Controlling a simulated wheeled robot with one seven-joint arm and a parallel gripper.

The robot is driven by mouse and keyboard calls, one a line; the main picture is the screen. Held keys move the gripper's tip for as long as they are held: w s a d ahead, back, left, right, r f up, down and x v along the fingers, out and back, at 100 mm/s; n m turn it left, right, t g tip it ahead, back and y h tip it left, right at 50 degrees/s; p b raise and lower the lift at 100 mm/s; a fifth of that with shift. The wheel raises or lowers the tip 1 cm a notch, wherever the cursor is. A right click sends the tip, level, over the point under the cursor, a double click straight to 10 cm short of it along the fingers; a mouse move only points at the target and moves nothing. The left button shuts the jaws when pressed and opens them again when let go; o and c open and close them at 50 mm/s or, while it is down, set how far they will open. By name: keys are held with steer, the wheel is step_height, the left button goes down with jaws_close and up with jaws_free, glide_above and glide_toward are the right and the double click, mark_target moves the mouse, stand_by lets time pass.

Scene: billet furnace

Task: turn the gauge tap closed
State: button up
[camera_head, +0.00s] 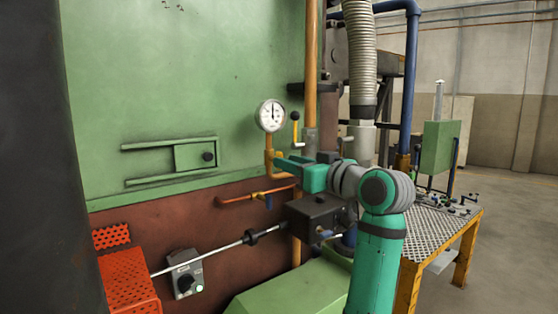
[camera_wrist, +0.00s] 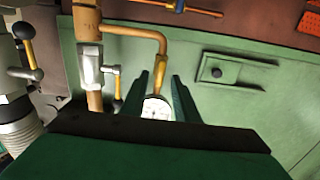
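The lever tap beside the gauge has a yellow handle with a dark knob (camera_head: 295,125), standing upright in the head view. In the wrist view, turned upside down, its yellow handle (camera_wrist: 118,92) hangs by a silver valve body (camera_wrist: 90,68) on the orange pipe. The round white gauge (camera_head: 271,116) is left of the handle. It also shows between my fingers in the wrist view (camera_wrist: 156,108). My gripper (camera_head: 282,163) is below the gauge and handle in the head view. In the wrist view my gripper (camera_wrist: 160,77) is open, its fingers apart and empty, with the handle outside them.
An orange pipe with a blue lever (camera_head: 268,201) runs lower on the furnace wall. Another black-knobbed yellow handle (camera_wrist: 26,42) is at the wrist view's left. A dark box (camera_head: 318,212) sits below my gripper. A perforated table (camera_head: 432,230) stands at right.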

mark_target(280, 170)
steer(key=x, duration=0.3)
steer(key=shift+w+a, duration=0.15)
steer(key=shift+w, duration=0.25)
steer(key=shift+w+a, duration=0.2)
steer(key=shift+a, duration=0.05)
jaws_close()
